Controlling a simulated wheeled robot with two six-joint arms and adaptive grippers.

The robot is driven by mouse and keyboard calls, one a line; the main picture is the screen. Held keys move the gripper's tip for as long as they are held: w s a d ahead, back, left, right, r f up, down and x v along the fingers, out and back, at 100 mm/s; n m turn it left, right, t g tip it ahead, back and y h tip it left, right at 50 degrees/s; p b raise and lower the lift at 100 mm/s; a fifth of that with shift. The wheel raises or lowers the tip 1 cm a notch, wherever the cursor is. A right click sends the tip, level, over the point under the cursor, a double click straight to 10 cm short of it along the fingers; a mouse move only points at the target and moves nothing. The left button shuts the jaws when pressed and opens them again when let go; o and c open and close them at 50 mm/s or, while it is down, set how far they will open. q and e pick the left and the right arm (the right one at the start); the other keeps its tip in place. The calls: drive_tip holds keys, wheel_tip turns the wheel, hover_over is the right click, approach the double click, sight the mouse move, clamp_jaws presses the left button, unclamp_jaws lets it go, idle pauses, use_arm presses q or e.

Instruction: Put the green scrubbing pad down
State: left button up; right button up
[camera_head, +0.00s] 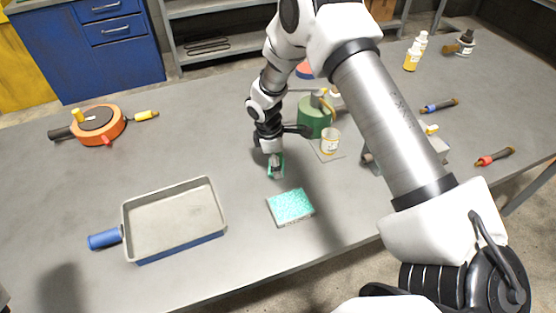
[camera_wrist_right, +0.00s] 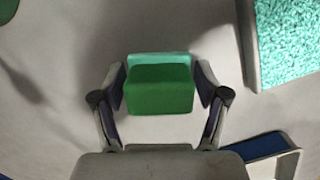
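The green scrubbing pad (camera_wrist_right: 160,92) is a small green block with a lighter teal strip along one edge. In the right wrist view it sits between both fingers of my right gripper (camera_wrist_right: 160,97), which press against its sides. In the head view my right gripper (camera_head: 275,168) points down at the middle of the table, with a bit of the pad (camera_head: 281,166) showing around the fingertips. I cannot tell whether the pad touches the table. My left gripper is not in view.
A grey-edged tray with teal speckled filling (camera_head: 291,206) lies just in front of my right gripper. A blue-handled metal pan (camera_head: 175,220) is at the left front. Bare table (camera_head: 235,160) lies left of the gripper.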

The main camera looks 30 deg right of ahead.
drive_tip(key=shift+o, duration=0.4)
drive_tip(key=shift+r, duration=0.2)
drive_tip(key=r+b, duration=0.1)
drive_tip(key=r, duration=0.3)
drive_tip(key=a+r, duration=0.1)
drive_tip(key=r, duration=0.3)
drive_tip(key=w+r+b, duration=0.1)
drive_tip(key=r, duration=0.2)
drive_tip(key=shift+a+r+b, duration=0.3)
drive_tip(key=shift+r+b, duration=0.05)
drive_tip(key=shift+r, duration=0.05)
drive_tip(key=shift+w, duration=0.1)
